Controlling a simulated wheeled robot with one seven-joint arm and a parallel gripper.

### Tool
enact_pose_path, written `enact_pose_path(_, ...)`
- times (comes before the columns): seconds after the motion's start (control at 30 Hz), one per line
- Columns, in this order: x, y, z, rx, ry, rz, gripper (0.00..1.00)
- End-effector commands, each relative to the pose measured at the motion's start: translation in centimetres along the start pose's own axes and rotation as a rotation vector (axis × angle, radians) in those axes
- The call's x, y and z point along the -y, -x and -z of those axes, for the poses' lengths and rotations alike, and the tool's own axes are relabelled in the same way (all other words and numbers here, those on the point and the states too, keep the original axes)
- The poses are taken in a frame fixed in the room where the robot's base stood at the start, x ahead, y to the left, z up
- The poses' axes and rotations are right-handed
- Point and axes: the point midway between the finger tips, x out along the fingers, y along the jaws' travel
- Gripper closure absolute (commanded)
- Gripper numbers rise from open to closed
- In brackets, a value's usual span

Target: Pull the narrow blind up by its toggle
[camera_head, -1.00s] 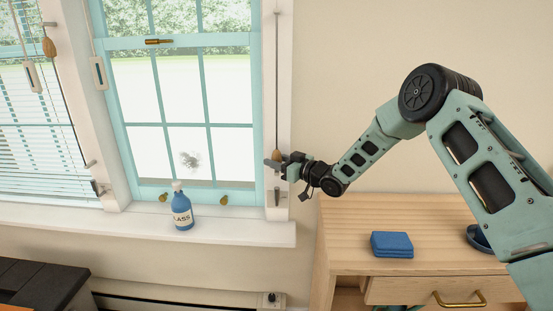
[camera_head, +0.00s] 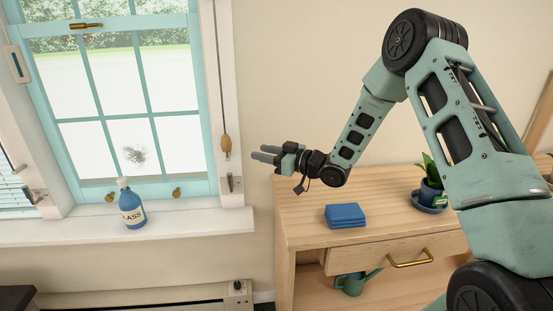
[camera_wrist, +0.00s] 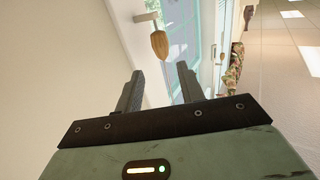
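A wooden toggle (camera_head: 226,143) hangs on a thin cord (camera_head: 217,70) along the right side of the teal window frame. The toggle also shows in the wrist view (camera_wrist: 159,44), beyond my fingertips. My gripper (camera_head: 264,154) is right of the toggle in the head view, apart from it. In the wrist view its two fingers (camera_wrist: 160,85) stand apart with nothing between them. White blind slats (camera_head: 14,190) show at the lower left edge of the head view. Which blind this cord serves cannot be told.
A blue bottle (camera_head: 131,208) stands on the white windowsill (camera_head: 85,229). A wooden cabinet (camera_head: 300,205) under my arm bears folded blue cloth (camera_head: 345,215) and a potted plant (camera_head: 431,185). A small metal fitting (camera_head: 230,183) is below the toggle.

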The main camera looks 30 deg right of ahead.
Motion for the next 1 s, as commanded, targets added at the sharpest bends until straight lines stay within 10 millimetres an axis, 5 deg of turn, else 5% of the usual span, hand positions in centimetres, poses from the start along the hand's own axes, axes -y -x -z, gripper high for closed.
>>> enact_pose_path(0.33,0.0,3.7,-0.1,0.001,0.0,0.0,0.62)
enact_pose_path(0.83,0.1,3.8,-0.1,0.001,0.0,0.001,0.62)
enact_pose_path(1.0,2.0,2.0,0.9,0.088,0.016,-0.007,0.62)
